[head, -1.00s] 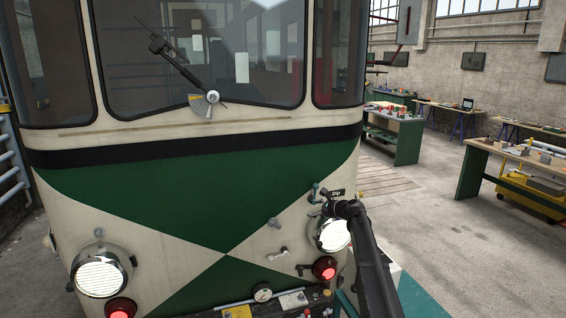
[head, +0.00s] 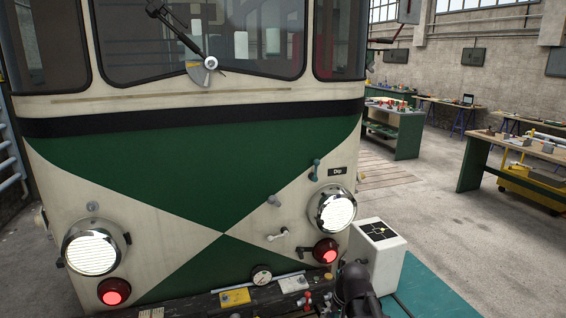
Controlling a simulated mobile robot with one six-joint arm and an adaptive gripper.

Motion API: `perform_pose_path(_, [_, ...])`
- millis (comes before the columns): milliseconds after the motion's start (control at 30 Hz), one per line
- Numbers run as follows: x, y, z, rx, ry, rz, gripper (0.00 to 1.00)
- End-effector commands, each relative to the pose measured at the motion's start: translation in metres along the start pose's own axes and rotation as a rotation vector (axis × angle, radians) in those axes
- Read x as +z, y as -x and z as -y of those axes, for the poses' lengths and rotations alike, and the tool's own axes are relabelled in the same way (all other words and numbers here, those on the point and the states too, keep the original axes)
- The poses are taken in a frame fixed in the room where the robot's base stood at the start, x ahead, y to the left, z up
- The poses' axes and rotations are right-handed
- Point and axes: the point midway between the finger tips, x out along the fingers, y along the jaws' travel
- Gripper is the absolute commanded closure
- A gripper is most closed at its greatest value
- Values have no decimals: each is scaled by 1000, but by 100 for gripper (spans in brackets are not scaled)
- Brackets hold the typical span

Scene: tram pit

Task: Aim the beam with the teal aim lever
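The teal aim lever (head: 315,169) is a small lever on the tram front, just left of the dark "Dip" label (head: 337,171). It stands nearly upright, with its knob at the top. The lit right headlamp (head: 332,208) is below it. The end of my arm, with my gripper (head: 352,286), is low at the bottom of the head view, well below the lever and apart from it. My gripper's fingers cannot be made out against the dark arm.
Other small levers (head: 277,235) and a red lamp (head: 325,251) are close by. A white box (head: 376,262) with a black and yellow top stands at the right. A gauge (head: 261,276) and yellow block (head: 235,297) are along the bottom. Workbenches (head: 403,133) stand behind.

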Motion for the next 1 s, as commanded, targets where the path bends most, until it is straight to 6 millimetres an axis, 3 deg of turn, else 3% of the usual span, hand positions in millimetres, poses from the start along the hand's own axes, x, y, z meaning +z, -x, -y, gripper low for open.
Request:
perform_pose_path(33, [26,-10,-13,45,53,12,16])
perform_pose_path(233, [64,-15,-39,162,191,53,16])
perform_pose_path(1000, [68,-15,-39,185,215,62,16])
